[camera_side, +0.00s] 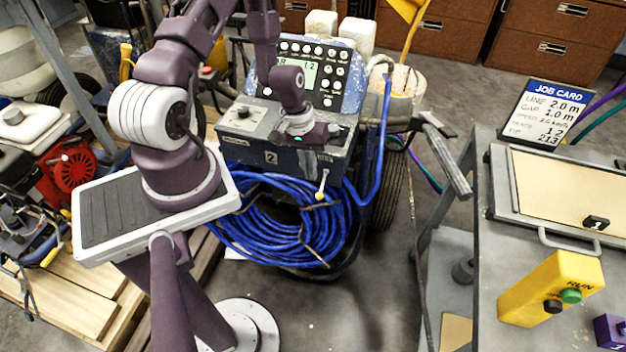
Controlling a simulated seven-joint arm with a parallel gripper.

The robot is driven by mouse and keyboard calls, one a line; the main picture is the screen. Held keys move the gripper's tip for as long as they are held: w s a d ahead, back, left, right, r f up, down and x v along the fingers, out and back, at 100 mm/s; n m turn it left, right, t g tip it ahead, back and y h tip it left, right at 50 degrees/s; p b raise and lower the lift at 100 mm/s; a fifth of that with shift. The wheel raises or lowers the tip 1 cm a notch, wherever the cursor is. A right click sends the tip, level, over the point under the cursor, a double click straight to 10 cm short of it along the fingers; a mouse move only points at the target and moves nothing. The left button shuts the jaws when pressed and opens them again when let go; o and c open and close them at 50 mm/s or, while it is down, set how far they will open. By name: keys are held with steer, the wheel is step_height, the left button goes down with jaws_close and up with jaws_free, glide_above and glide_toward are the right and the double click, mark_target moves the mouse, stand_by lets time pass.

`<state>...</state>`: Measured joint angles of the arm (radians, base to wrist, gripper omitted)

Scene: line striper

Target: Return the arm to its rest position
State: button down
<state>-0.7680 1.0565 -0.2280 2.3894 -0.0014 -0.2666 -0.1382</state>
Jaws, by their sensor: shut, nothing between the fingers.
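My arm is purple with white joints, and it rises from a white stand at the left. It arches out of the top of the picture and comes back down over the machine. My gripper (318,134) is at the top of a grey control box (285,151) marked 2. It is small and dark in this view, and its fingers are shut with nothing visible between them. I cannot tell whether it touches the box.
Behind the gripper is a panel with buttons and a green display (303,72). A coiled blue hose (285,225) hangs below the box. On the right, a grey bench (505,255) holds a yellow run-button box (550,287), a lidded case (570,185) and a job card (551,113).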

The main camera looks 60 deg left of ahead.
steer(key=shift+v, duration=0.8)
steer(key=w+d+r+m+t+y, duration=0.1)
steer(key=d+r+m, duration=0.1)
steer(key=r, duration=0.8)
steer(key=w+d+r+m+y, duration=0.1)
steer(key=r+m, duration=0.2)
steer(key=r, duration=0.6)
steer(key=s+d+r+m+t, duration=0.1)
steer(key=s+d+r+m, duration=0.1)
steer(key=s+d+r, duration=0.2)
steer(key=s+d+r+m+t, duration=0.2)
steer(key=s+d+r, duration=0.2)
steer(key=s+r, duration=0.6)
steer(key=shift+d+r, duration=0.35)
steer(key=shift+r, duration=0.1)
